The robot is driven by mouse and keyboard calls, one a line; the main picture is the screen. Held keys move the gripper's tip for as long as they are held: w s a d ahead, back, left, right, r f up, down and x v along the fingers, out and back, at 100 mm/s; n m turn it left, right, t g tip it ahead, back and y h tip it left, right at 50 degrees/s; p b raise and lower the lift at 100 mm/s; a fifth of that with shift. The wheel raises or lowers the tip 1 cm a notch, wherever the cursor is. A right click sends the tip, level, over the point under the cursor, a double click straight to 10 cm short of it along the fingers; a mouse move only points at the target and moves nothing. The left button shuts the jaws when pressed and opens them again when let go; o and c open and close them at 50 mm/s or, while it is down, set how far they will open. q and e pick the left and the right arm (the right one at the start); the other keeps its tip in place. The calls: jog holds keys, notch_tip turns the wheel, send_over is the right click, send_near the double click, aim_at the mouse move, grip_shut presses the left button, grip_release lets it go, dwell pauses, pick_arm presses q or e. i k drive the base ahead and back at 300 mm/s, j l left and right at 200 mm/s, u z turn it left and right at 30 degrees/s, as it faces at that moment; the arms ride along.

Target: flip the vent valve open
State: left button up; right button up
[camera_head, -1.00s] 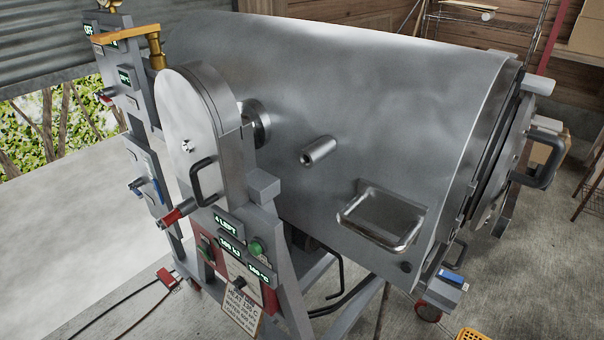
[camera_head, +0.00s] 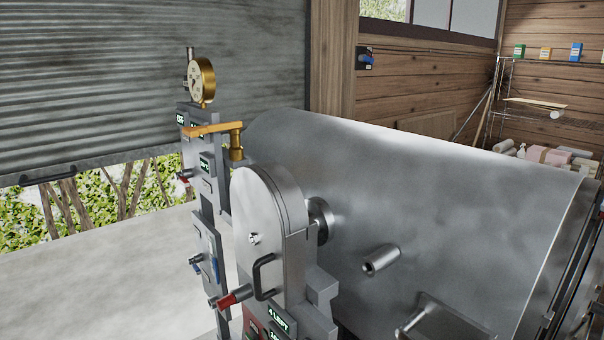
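No part is readably labelled as the vent valve. A flat orange-brass lever (camera_head: 208,130) lies roughly level at the top of a grey control post, joined to a brass upright fitting (camera_head: 236,142) beside the drum. A small red-handled lever (camera_head: 184,178) sits lower on the post. Blue-handled levers (camera_head: 196,264) are on its lower panel. A red-gripped handle (camera_head: 232,298) sticks out below the rounded metal housing (camera_head: 268,215). Which of these is the vent valve I cannot tell. Neither gripper is in view.
The large steel drum (camera_head: 420,205) fills the right and middle. A brass dial gauge (camera_head: 203,82) tops the post. A corrugated shutter (camera_head: 100,80) is partly raised behind, over bare pale floor (camera_head: 100,290). Shelves with boxes stand at the far right.

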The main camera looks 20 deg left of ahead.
aim_at(179, 176)
jog(key=u, duration=1.35)
jog(key=i+j+z, duration=0.85)
jog(key=j, duration=0.25)
jog(key=i+j+z, duration=0.25)
jog(key=j, duration=0.2)
jog(key=k+l, duration=0.05)
jog(key=k, duration=0.05)
